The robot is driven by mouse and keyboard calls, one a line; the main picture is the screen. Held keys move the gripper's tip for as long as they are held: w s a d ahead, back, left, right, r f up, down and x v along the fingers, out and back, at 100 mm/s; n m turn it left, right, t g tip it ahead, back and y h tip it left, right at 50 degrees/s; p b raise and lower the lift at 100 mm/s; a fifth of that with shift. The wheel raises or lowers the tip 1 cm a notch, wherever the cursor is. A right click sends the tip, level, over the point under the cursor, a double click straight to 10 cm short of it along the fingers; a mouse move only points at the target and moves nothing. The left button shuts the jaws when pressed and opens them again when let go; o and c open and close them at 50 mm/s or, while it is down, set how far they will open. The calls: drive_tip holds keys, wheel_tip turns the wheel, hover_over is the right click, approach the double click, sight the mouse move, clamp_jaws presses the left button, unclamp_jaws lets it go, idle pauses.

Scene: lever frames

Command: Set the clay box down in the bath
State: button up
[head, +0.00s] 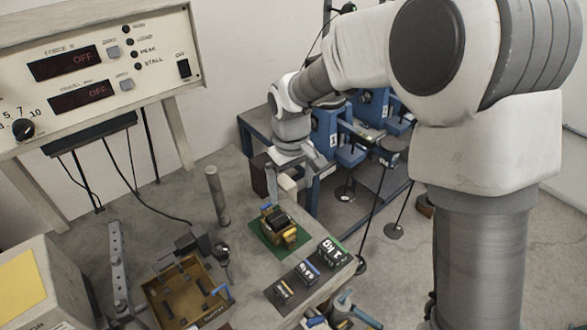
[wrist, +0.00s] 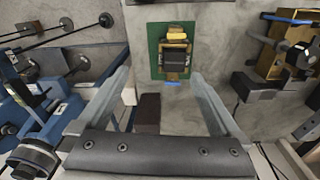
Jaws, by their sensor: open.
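My gripper (head: 293,165) is open over the table's far edge. Its two fingers are spread wide with nothing between their tips in the wrist view (wrist: 160,76). A plain dark reddish-brown block (head: 259,175), which may be the clay box, stands beside the gripper near the table edge. In the wrist view the block (wrist: 148,110) lies below and between the fingers, partly hidden by the gripper body. A shallow brass-brown tray (head: 153,285) with a lettered front wall may be the bath; it also shows at the right of the wrist view (wrist: 268,66).
A yellow and black device sits on a green mat (head: 262,252). A grey post (head: 217,196) rises behind the tray. A blue frame (head: 326,135) stands beyond the table.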

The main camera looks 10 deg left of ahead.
hover_over(277, 218)
drive_tip(key=shift+n+g, duration=0.3)
drive_tip(key=shift+n, duration=0.1)
wheel_tip(277, 218, down, 4)
drive_tip(key=shift+f, duration=0.25)
wheel_tip(277, 218, down, 11)
drive_tip(key=b, duration=0.7)
drive_tip(key=shift+r, duration=0.1)
drive_tip(key=c, duration=1.3)
drive_tip(key=shift+r, duration=0.1)
drive_tip(key=shift+c, duration=1.1)
drive_tip(key=shift+w+r+p, duration=0.1)
drive_tip(key=shift+r+p, duration=2.15)
drive_tip(key=shift+r, duration=1.5)
